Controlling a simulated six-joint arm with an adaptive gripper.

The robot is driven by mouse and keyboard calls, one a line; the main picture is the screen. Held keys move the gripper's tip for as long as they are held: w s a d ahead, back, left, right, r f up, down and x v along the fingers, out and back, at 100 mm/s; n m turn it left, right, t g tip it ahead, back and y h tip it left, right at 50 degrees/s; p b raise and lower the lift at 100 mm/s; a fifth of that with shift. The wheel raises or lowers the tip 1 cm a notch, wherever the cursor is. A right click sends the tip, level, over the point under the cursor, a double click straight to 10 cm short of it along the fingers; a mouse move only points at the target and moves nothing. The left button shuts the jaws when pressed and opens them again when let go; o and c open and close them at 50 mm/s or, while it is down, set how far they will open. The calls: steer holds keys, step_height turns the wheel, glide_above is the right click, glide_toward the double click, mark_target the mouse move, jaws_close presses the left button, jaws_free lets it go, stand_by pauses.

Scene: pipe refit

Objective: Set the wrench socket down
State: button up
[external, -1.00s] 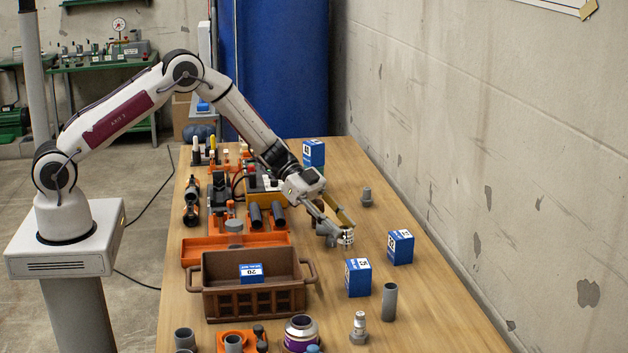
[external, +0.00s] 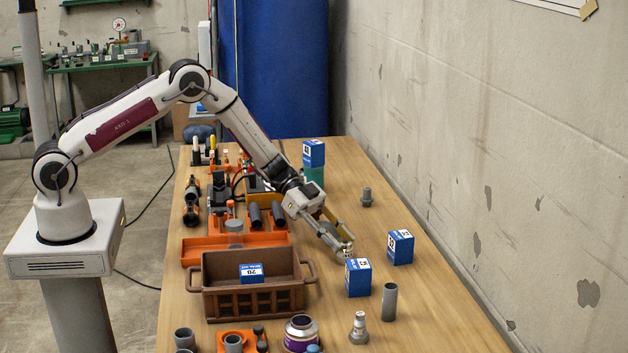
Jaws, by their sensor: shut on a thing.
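My gripper (external: 340,241) reaches down over the middle of the wooden table. It is shut on the wrench socket (external: 347,251), a small silvery piece at the fingertips. The socket is just behind a blue box (external: 358,279) with a white label, which seems to hide its lower part. I cannot tell whether the socket touches the table.
Another blue box (external: 400,247) stands to the right. A brown crate (external: 254,304) with a blue box in it is left. A grey pipe (external: 389,302) and a metal fitting (external: 358,328) stand in front. A grey fitting (external: 366,197) stands behind. The table's right side is mostly clear.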

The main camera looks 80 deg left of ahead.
steer(key=o, duration=1.2)
steer(key=shift+o, duration=0.2)
steer(key=shift+r, duration=0.1)
steer(key=shift+s+a+r, duration=0.1)
steer(key=shift+a, duration=0.05)
steer(key=v, duration=1.1)
steer(key=shift+a+r, duration=0.15)
steer(key=shift+a, duration=0.1)
steer(key=shift+s, duration=0.15)
